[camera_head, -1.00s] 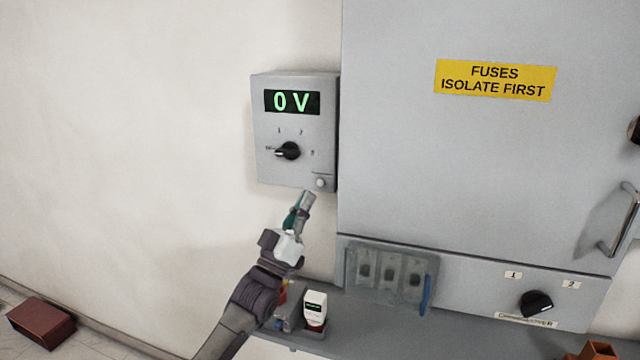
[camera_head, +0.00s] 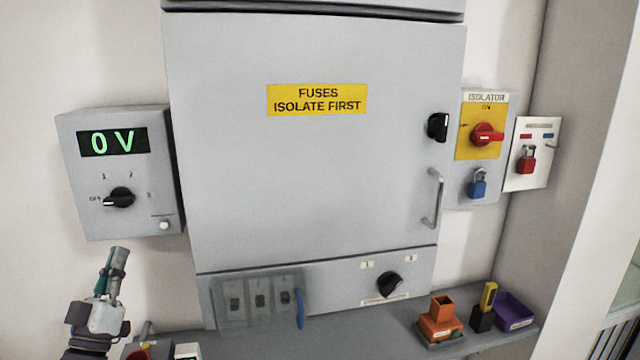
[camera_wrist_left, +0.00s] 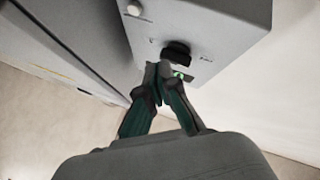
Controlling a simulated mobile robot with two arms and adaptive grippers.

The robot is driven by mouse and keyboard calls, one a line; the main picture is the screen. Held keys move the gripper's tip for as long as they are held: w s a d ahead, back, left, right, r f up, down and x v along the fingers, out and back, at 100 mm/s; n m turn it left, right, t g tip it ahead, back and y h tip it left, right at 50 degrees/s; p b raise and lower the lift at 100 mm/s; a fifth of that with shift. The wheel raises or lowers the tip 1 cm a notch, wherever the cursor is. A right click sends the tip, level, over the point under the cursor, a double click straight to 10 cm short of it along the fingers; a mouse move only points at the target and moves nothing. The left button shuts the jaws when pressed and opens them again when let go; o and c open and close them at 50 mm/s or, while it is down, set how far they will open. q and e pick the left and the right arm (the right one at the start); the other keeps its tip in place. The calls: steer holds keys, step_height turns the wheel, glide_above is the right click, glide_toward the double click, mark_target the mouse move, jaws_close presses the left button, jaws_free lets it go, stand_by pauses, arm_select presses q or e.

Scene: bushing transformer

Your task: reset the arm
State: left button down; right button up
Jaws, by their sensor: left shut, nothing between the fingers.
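My left gripper (camera_head: 117,261) is at the lower left of the head view, below the grey voltmeter box (camera_head: 120,222) that reads 0 V. Its fingers are shut and hold nothing. In the left wrist view the shut fingertips (camera_wrist_left: 158,72) appear in front of the box's face, near its black knob (camera_wrist_left: 176,51); I cannot tell the gap from this view. In the head view the fingertips sit apart from the box, below it. My right gripper is not in view.
A grey cabinet (camera_head: 310,180) with a yellow fuse sign fills the middle. The red isolator switch (camera_head: 487,134) and blue padlock (camera_head: 478,184) are to its right. The shelf (camera_head: 375,338) below carries an orange holder (camera_head: 440,322), a yellow-black device (camera_head: 486,305) and a purple tray (camera_head: 515,311).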

arm_select(q)
steer(key=s+d+f+m+g, duration=0.15)
steer(key=d+f+g, duration=0.25)
steer(key=f, duration=0.4)
steer(key=s+d+f+g, duration=0.3)
steer(key=d+f, duration=0.1)
steer(key=f, duration=0.3)
steer(key=s+d+f+m+g, duration=0.1)
steer(key=s+d+f+g, duration=0.1)
steer(key=d+f+g, duration=0.45)
steer(key=s+d+f+m+g+y, duration=0.15)
steer(key=s+f+g, duration=0.35)
steer(key=s, duration=0.8)
steer(key=s+d+f+m+g, duration=0.15)
steer(key=s+f+g, duration=0.4)
steer(key=s, duration=0.75)
step_height(320, 180, down, 28)
steer(key=s+b, duration=0.1)
steer(key=s+a+f+g+b, duration=0.1)
steer(key=s+a+f, duration=0.2)
steer(key=s+f, duration=1.4)
steer(key=shift+f, duration=0.4)
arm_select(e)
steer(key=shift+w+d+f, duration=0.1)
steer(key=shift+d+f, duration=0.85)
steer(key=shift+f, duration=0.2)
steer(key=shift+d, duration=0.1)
